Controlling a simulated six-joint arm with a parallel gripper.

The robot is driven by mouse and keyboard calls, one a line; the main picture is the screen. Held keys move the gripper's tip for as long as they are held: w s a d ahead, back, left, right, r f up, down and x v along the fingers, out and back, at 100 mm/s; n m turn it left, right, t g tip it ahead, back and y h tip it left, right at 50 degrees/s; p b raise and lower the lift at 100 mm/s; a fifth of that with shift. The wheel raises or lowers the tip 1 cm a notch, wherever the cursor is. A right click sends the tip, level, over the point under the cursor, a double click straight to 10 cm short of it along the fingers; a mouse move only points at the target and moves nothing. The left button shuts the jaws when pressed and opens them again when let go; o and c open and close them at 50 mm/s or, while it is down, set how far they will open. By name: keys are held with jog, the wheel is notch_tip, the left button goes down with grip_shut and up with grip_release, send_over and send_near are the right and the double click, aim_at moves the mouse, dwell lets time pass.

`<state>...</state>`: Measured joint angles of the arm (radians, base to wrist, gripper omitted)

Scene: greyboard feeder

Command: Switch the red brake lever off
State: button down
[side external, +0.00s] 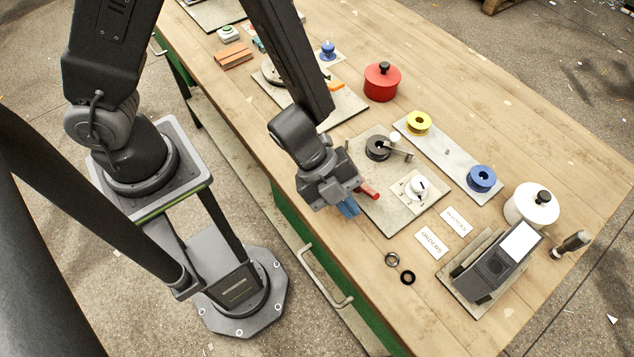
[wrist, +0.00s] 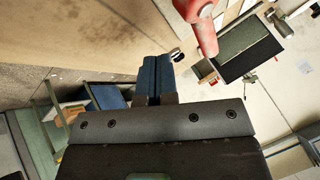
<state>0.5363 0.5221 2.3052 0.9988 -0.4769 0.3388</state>
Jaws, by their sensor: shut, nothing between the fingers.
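The red brake lever (side external: 369,190) sticks out at the near edge of a grey board (side external: 393,222) on the bench. Its base is partly hidden behind my gripper. My gripper (side external: 348,207) hangs by this edge, its blue fingers shut and empty, just left of and below the lever in the side view. In the wrist view, the blue fingers (wrist: 157,78) are together, and the red lever (wrist: 206,32) stands up and to their right, with a gap in the picture. I cannot tell whether they touch in depth.
The same board carries a white knob (side external: 416,187) and a dark spool with a crank (side external: 378,147). A plate with yellow (side external: 419,123) and blue (side external: 481,178) spools lies beyond. A grey device with a screen (side external: 497,265) stands at the right. The bench's near edge is below my gripper.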

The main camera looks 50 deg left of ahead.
jog(key=shift+s+f, duration=0.2)
jog(key=shift+s, duration=0.75)
jog(key=s+a+r, duration=0.4)
jog(key=r, duration=0.3)
jog(key=shift+s+r, duration=0.3)
jog(key=shift+r, duration=0.1)
jog(key=w+a+r+n+t+y, duration=0.65)
jog(key=w+a+r+n, duration=0.25)
jog(key=a+r+n, duration=0.25)
jog(key=s+a+r+n+g, duration=0.4)
jog(key=s+a+r+n, duration=0.2)
jog(key=s+n, duration=0.2)
jog(key=n+y, duration=0.1)
jog(key=n, duration=0.1)
jog(key=shift+s+n, duration=0.15)
jog(key=shift+n, duration=0.2)
jog(key=c, duration=1.8)
grip_release()
jog(key=shift+c, duration=0.2)
